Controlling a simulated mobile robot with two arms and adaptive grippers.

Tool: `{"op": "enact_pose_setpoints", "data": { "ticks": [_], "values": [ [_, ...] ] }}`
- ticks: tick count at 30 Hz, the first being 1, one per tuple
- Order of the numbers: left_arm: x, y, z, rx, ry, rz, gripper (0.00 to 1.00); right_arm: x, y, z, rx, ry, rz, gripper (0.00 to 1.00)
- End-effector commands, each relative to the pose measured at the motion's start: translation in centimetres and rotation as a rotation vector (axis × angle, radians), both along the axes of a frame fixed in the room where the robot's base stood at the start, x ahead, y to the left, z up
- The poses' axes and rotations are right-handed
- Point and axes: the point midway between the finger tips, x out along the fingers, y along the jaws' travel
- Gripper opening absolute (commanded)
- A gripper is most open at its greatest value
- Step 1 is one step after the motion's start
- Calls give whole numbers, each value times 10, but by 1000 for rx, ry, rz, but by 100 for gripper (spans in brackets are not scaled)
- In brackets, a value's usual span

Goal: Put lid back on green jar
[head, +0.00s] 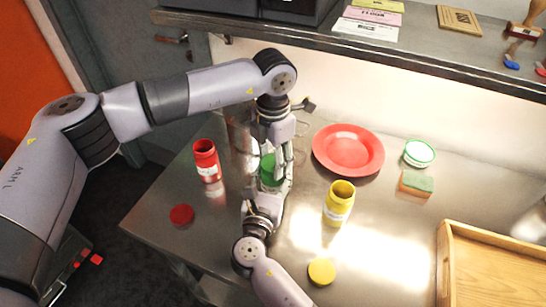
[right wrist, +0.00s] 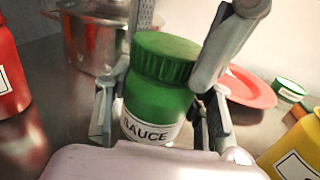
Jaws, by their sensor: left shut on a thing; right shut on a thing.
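The green jar (right wrist: 152,105), labelled "SAUCE", stands upright; in the head view it (head: 267,168) is partly hidden by my grippers. A green lid (right wrist: 168,55) sits on its top, level; I cannot tell whether it is screwed tight. My left gripper (head: 278,148) comes down from above, and its fingers are shut on the lid from both sides. My right gripper (right wrist: 160,125) is shut on the jar's body, lower down.
An open red jar (head: 206,160) and a red lid (head: 182,214) are on the left. An open yellow jar (head: 339,203) and a yellow lid (head: 321,271) are on the right. A red plate (head: 348,150), a sponge (head: 416,183), a green-rimmed white container (head: 419,153) and a wooden tray (head: 490,262) lie further right. A metal pot (right wrist: 90,40) stands behind.

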Motion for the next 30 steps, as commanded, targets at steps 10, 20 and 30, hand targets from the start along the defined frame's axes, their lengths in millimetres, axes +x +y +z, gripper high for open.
{"op": "enact_pose_setpoints", "data": {
  "ticks": [10,20,30],
  "values": [
    [0,0,0,-1,-1,-257,48,0,0,0,0,1,1,0],
    [0,0,0,0,0,-255,67,0,0,0,0,1,1,0],
    [0,0,5,0,-1,-254,67,0,0,0,0,1,0,0]
  ]
}}
